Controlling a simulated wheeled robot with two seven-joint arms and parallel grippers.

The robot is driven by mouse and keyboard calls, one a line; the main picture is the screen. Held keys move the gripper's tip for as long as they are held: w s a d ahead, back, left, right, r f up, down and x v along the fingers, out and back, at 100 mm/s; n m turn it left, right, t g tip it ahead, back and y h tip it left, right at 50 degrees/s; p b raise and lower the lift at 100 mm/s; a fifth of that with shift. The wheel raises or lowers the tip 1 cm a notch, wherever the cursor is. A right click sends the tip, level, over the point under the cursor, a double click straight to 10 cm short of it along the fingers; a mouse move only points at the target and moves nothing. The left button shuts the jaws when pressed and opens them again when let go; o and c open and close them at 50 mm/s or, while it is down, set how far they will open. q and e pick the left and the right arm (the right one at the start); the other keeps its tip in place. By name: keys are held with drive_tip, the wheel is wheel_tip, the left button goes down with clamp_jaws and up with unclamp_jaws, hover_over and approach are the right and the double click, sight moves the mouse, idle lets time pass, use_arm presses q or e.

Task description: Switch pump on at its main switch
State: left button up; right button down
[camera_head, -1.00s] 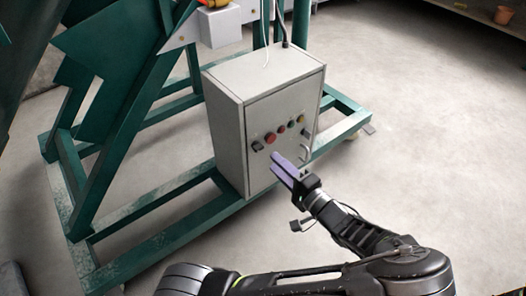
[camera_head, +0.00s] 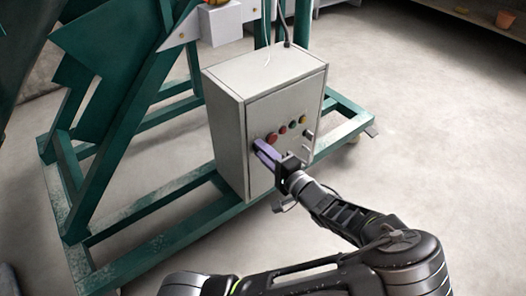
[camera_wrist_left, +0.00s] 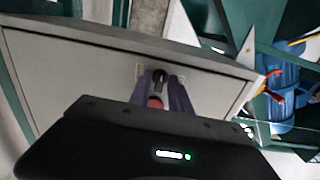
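The pump's control box (camera_head: 228,140) is a grey cabinet with a row of controls on its front, and it also shows in the left wrist view (camera_wrist_left: 60,75). My left gripper (camera_head: 258,147) has its purple fingertips at the left end of that row, where they hide the dark main switch in the head view. In the left wrist view the black switch knob (camera_wrist_left: 160,77) appears between the tips of the two fingers (camera_wrist_left: 159,84). The fingers are apart; contact with the knob cannot be told. My right gripper is not in view.
A red button (camera_head: 271,138), a green button (camera_head: 283,130) and a yellow button (camera_head: 303,119) sit beside the fingers. The box stands in a green steel frame (camera_head: 190,222). Cables rise from its top. Concrete floor to the right is clear.

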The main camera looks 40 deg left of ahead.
use_arm(q)
clamp_jaws()
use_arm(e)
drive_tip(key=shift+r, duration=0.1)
use_arm(q)
drive_tip(key=m+p, duration=1.6)
drive_tip(key=m, duration=0.2)
drive_tip(key=shift+f+p, duration=0.1)
drive_tip(key=shift+p, duration=0.25)
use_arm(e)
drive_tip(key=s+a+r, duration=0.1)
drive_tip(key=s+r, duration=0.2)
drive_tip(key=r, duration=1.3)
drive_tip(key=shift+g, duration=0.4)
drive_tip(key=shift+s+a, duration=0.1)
use_arm(q)
drive_tip(key=shift+o, duration=1.4)
unclamp_jaws()
